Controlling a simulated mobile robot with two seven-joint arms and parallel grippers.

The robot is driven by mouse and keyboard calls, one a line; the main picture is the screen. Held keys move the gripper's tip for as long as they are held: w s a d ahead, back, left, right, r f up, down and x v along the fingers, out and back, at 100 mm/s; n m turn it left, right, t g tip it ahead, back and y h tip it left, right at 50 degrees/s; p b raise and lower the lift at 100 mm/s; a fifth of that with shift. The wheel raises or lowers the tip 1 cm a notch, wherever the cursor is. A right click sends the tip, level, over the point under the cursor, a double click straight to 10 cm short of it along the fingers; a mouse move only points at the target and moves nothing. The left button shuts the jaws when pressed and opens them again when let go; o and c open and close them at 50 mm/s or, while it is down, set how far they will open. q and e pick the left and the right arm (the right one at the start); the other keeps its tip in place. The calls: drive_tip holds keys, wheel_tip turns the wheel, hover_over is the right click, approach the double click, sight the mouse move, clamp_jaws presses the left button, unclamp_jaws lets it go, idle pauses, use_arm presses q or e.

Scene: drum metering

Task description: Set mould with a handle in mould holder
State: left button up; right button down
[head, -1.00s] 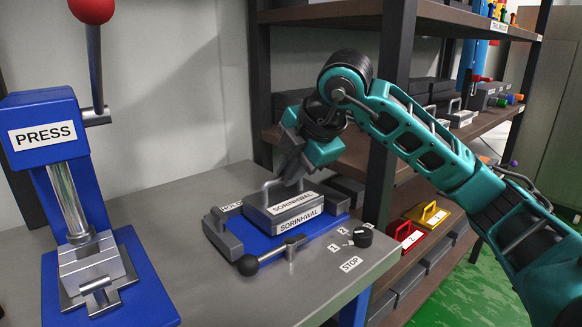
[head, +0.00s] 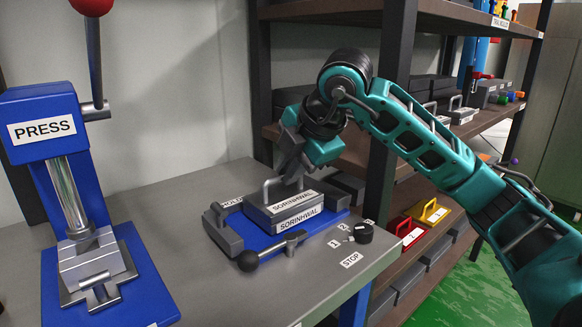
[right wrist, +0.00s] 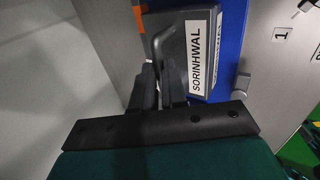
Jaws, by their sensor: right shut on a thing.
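The mould is a dark grey block (head: 262,217) with a loop handle (head: 268,187) on top and white SORINHWAL labels on its top and front. It sits at the blue mould holder (head: 258,240), between the holder's grey end blocks; I cannot tell if it is fully seated. My right gripper (head: 292,178) is shut on the handle from above. In the right wrist view, its fingers (right wrist: 158,88) are at the handle (right wrist: 157,42), beside the labelled mould (right wrist: 178,48). My left gripper is out of view.
A clamp lever with a black ball knob (head: 248,261) is in front of the holder. A black dial (head: 363,233) is to its right. A blue press (head: 45,110) stands at the left. Shelves with yellow (head: 433,212) and red (head: 404,228) moulds are at the right.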

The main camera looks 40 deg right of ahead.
drive_tip(key=shift+f, duration=0.15)
drive_tip(key=c, duration=1.1)
unclamp_jaws()
drive_tip(key=shift+f, duration=0.2)
drive_tip(key=p+v, duration=0.3)
drive_tip(key=v, duration=1)
drive_tip(key=shift+r, duration=0.15)
